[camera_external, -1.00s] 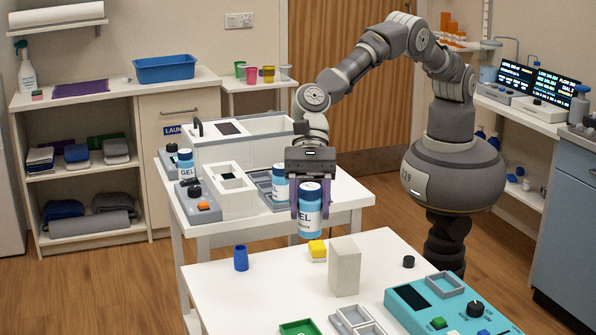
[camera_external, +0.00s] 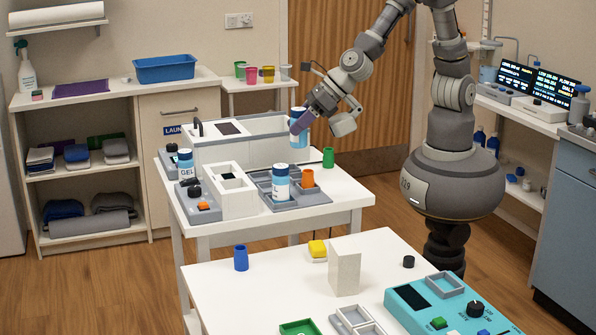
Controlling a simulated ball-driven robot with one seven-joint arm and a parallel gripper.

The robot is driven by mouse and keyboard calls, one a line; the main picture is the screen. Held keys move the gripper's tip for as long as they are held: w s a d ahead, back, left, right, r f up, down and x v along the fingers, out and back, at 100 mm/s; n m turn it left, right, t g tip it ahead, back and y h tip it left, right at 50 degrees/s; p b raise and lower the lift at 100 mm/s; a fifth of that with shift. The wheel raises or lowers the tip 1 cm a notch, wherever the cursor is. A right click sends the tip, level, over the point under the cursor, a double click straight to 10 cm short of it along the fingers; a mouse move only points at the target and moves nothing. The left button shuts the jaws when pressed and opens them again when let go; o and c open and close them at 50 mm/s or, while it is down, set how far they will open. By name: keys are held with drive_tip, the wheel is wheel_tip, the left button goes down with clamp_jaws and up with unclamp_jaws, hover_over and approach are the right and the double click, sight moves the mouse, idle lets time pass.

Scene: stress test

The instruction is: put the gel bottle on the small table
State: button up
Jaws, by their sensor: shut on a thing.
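The middle table (camera_external: 335,196) also bears a white box unit (camera_external: 234,197), an orange cup (camera_external: 307,178) and a green cup (camera_external: 328,157). A blue bin (camera_external: 164,68) sits on the left counter. The front table (camera_external: 215,288) bears a beige block (camera_external: 345,266) and a teal device.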

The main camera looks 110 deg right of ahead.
drive_tip(key=shift+s+d, duration=0.4)
drive_tip(key=shift+s, duration=0.1)
drive_tip(key=w+d+f+m+h, duration=0.1)
drive_tip(key=w+d+f, duration=0.3)
drive_tip(key=w+d, duration=0.4)
drive_tip(key=f+b, duration=0.4)
drive_tip(key=a+f+b, duration=0.1)
drive_tip(key=f+b, duration=0.1)
drive_tip(key=f, duration=0.1)
drive_tip(key=shift+w, duration=0.25)
drive_tip(key=shift+f+b, duration=0.3)
drive_tip(key=o, duration=1.3)
drive_tip(key=shift+r, duration=0.1)
